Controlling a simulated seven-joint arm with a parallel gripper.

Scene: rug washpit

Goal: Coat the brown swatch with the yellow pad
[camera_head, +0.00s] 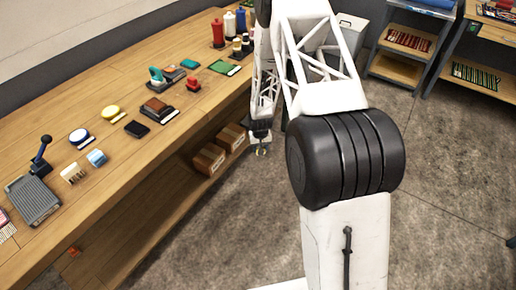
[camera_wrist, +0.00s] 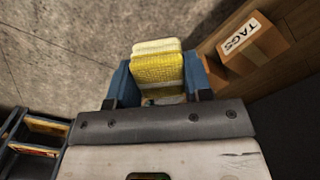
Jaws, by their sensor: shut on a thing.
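My gripper (camera_wrist: 157,88) is shut on the yellow pad (camera_wrist: 158,70), a woven yellow block with a paler layer behind it, held between two blue fingers. In the head view my gripper (camera_head: 261,150) hangs beside the bench's front edge, below the top and over the floor, with a small bit of yellow at its tip. A dark brown piece with a pale strip, which looks like the brown swatch (camera_head: 155,107), lies flat on the bench top, left of and apart from my gripper. The swatch is not in the wrist view.
The floor is open to the right.

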